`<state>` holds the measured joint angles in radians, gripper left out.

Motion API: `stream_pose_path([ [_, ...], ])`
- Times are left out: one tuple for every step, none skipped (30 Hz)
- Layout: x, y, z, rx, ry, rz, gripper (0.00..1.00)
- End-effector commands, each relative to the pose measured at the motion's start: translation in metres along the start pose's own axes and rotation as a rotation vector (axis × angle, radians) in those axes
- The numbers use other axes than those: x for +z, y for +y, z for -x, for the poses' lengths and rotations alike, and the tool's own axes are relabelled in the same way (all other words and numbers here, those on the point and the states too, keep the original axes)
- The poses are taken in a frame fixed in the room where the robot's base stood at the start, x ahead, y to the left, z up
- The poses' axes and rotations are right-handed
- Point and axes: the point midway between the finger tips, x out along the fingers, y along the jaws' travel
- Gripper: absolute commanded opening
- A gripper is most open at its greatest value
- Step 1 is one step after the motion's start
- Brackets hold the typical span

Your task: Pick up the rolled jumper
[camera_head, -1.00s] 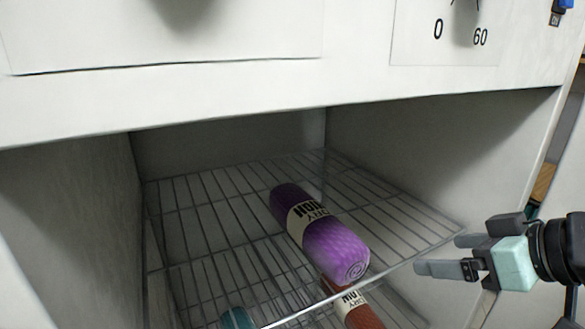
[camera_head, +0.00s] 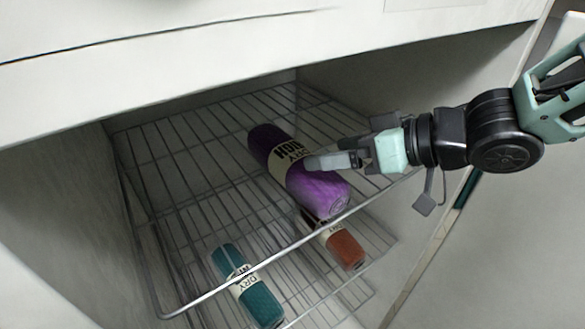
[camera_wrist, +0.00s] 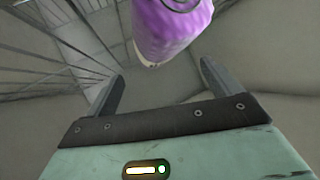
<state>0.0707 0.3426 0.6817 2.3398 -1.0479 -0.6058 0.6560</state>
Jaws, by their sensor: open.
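A rolled purple jumper (camera_head: 318,190) with a cream printed band lies on the upper wire shelf, its near end close to the shelf's front rail. My gripper (camera_head: 318,160) reaches in from the right, and its fingers overlap the jumper's right side in the head view. In the wrist view the jumper (camera_wrist: 172,30) stands ahead, at the top between the two open fingers (camera_wrist: 160,85). The fingers appear apart from it and hold nothing. Whether a finger touches the jumper cannot be told from the head view.
The upper wire shelf (camera_head: 190,180) is otherwise bare, with free room left of the jumper. Below it lie a teal roll (camera_head: 262,305) and a rust-red roll (camera_head: 346,250). The white cabinet front (camera_head: 200,60) overhangs the opening, and a side wall (camera_head: 420,95) bounds it on the right.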

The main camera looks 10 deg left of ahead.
Motion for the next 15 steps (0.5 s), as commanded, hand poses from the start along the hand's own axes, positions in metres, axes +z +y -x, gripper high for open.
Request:
stream_pose_path([
  [0.001,0.0,-0.007,-0.003,0.0,0.001,0.9],
  [0.0,0.0,-0.01,-0.002,0.0,0.0,0.9],
  [0.0,0.0,-0.012,0.0,-0.001,0.0,0.9],
  [0.001,0.0,-0.013,0.001,-0.001,0.0,0.9],
  [0.001,0.0,-0.014,0.001,-0.001,0.0,0.9],
  [0.001,0.0,-0.017,0.0,-0.001,0.001,0.9],
  [0.0,0.0,-0.019,0.0,-0.001,0.0,0.9],
  [0.0,0.0,-0.022,-0.001,-0.001,-0.001,0.9],
  [0.0,0.0,-0.027,-0.002,-0.001,0.0,0.9],
  [0.001,0.0,-0.032,-0.003,-0.001,0.0,0.9],
  [0.001,0.0,-0.036,-0.003,-0.001,-0.002,0.9],
  [0.0,0.0,-0.042,-0.003,-0.001,0.0,0.9],
  [0.001,0.001,-0.047,-0.002,-0.002,-0.002,0.9],
  [0.001,0.001,-0.051,-0.002,-0.002,0.0,0.9],
  [0.0,0.001,-0.056,-0.001,-0.001,0.0,0.9],
])
